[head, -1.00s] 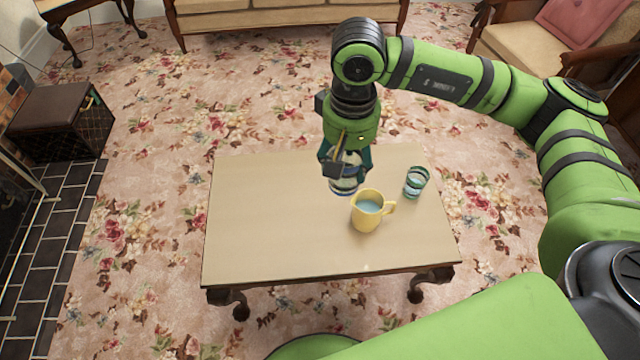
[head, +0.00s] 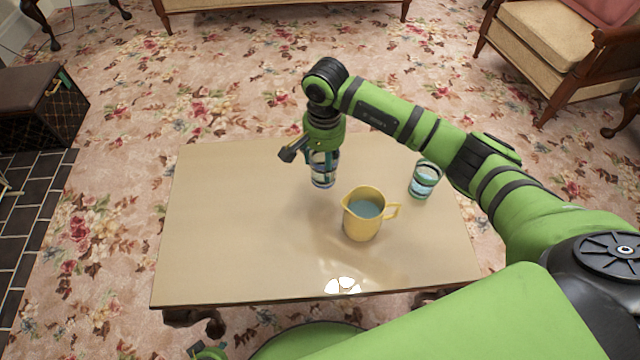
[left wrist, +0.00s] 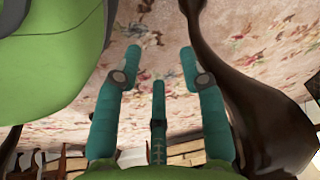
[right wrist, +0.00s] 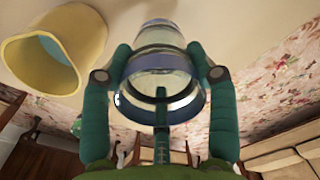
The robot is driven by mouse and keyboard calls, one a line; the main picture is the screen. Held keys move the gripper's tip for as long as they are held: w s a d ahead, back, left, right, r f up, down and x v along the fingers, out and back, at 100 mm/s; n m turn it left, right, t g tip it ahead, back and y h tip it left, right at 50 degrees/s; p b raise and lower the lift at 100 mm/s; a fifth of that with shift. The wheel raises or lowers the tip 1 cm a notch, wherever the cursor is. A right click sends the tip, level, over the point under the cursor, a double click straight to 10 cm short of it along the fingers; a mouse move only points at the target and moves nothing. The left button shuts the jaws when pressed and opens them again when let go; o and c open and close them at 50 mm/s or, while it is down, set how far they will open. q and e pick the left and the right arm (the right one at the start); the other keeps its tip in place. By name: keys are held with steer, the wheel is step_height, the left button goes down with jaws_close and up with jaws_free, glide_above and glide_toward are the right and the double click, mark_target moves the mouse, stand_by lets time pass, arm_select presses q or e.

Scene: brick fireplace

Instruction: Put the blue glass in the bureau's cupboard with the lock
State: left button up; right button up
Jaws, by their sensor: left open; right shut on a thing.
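The blue-banded clear glass (head: 324,172) is held in my right gripper (head: 322,155) over the far middle of the low table (head: 230,230). In the right wrist view the two fingers (right wrist: 160,75) close around the glass (right wrist: 160,62), which shows blue-grey bands. I cannot tell how far it is above the tabletop. My left gripper (left wrist: 158,60) is open and empty in the left wrist view, near a dark curved table leg (left wrist: 250,90). The bureau and its cupboard are not recognisable in these views.
A yellow jug (head: 362,218) with bluish liquid stands on the table, right of the held glass. A teal-banded glass (head: 425,182) stands farther right. An armchair (head: 545,45) is at the upper right, a dark box stool (head: 38,105) at the left. Carpet left of the table is clear.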

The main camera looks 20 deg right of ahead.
mark_target(323, 177)
steer(key=shift+f, duration=3.1)
steer(key=shift+f+b, duration=0.2)
steer(key=shift+b, duration=0.25)
steer(key=o, duration=1.4)
steer(key=shift+r, duration=0.1)
